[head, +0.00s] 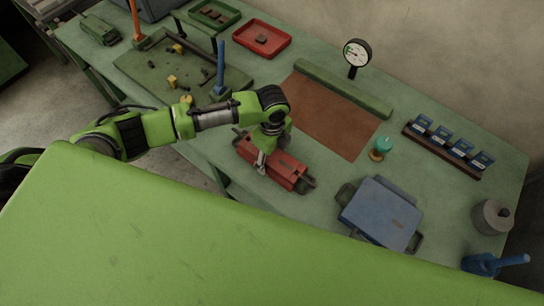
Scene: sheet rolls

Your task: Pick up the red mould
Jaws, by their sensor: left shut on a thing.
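The red mould (286,172) is a long red block with dark handles at its ends. It lies near the front edge of the green bench, left of a blue box. My left gripper (262,166) reaches down onto it from above and is shut on it near its middle. The wrist hides part of the mould's far side. I cannot tell whether the mould is clear of the bench top. My right gripper is not in view.
A brown sheet (325,117) lies behind the mould, with a green bar (345,89) along it. A blue box (381,214) stands to the right. A dial gauge (357,53), red tray (262,38) and dark rack (440,150) stand further back.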

